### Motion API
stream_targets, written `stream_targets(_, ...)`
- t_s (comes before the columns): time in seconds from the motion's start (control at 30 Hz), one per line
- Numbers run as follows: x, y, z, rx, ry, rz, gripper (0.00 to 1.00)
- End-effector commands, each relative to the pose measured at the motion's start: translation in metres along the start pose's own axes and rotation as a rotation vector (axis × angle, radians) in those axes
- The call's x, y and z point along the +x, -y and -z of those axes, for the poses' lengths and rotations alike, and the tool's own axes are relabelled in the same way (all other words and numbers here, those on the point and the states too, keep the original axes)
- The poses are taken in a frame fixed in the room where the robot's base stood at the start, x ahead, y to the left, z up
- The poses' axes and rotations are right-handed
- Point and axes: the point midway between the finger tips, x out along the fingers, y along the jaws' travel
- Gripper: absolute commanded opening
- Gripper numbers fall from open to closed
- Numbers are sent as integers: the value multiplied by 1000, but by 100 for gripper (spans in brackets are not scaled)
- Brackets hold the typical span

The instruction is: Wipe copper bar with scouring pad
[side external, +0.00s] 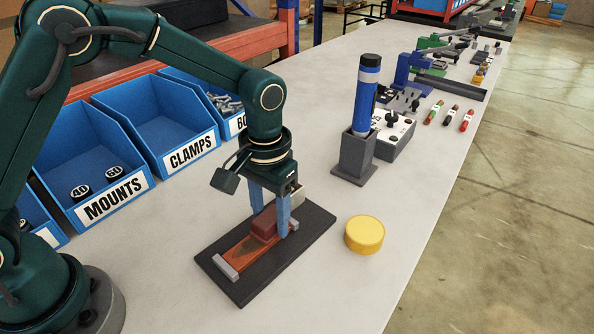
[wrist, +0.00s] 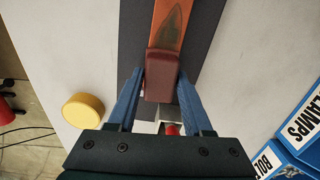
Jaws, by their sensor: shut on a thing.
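The copper bar (side external: 245,257) lies on a dark board with grey end blocks at both its ends. A dark stain shows on the bar (wrist: 173,25) in the wrist view. The scouring pad (side external: 264,222) is a dark red block on the bar, toward its far end; it also shows in the wrist view (wrist: 161,75). My gripper (side external: 270,228) points down with its blue fingers on both sides of the pad, shut on it. In the wrist view my fingers (wrist: 159,92) flank the pad. The pad hides the bar under it.
The dark board (side external: 312,222) rests on the pale bench. A yellow round tin (side external: 364,235) stands right of it. A grey holder (side external: 354,158) with a blue cylinder (side external: 366,98) stands behind. Blue bins (side external: 110,205) labelled MOUNTS and CLAMPS line the left. The bench front is clear.

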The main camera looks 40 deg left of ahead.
Motion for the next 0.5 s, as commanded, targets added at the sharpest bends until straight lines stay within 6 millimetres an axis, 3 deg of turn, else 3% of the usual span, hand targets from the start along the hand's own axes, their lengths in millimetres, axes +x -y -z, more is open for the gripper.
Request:
stream_targets(0.03, -1, -2, 10, -4, -22, -6, 0)
stream_targets(0.2, -1, -3, 22, -5, -28, -8, 0)
stream_targets(0.5, -3, -2, 18, -4, -29, -8, 0)
